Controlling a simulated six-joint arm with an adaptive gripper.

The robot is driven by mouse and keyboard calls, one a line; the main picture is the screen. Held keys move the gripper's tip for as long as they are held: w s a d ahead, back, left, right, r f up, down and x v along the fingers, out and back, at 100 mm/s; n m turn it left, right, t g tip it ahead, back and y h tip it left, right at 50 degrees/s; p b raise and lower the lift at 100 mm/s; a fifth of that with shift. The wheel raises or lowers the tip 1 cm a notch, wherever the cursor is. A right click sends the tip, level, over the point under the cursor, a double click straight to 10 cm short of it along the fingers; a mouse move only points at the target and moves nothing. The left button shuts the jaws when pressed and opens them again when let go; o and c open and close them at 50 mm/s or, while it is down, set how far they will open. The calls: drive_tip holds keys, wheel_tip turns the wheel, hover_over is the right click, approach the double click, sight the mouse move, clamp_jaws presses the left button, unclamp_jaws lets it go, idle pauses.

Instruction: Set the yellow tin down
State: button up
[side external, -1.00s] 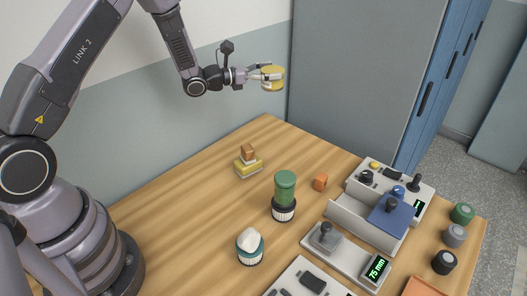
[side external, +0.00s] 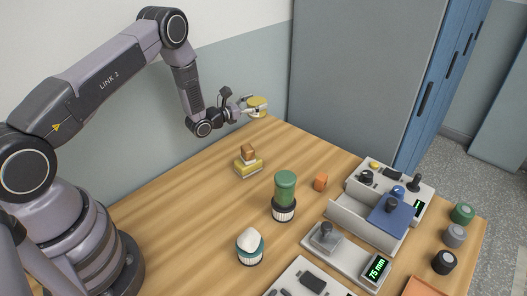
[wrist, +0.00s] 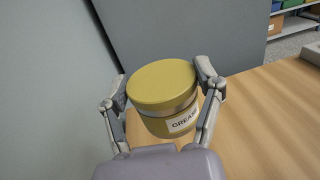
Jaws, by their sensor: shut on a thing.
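The yellow tin (wrist: 162,84) has a flat lid and a white label reading "GREASE". My gripper (wrist: 163,92) is shut on it, with one finger on each side of the tin, as the wrist view shows. In the side view the yellow tin (side external: 257,102) is held in my gripper (side external: 252,106) near the far left edge of the table, by the wall. It looks a little above the table top. The tin is nearly upright, with its lid up.
The wooden table (side external: 180,215) has bare wood at its left and far corner. A brown block (side external: 247,150) sits on a yellow-and-white stack. A green jar (side external: 285,183), a teal-and-white pot (side external: 250,247), an orange block (side external: 321,183) and a grey tray (side external: 360,224) stand nearby.

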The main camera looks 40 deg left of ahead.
drive_tip(key=shift+f, duration=4.55)
drive_tip(key=shift+f, duration=0.55)
drive_tip(key=o, duration=1.3)
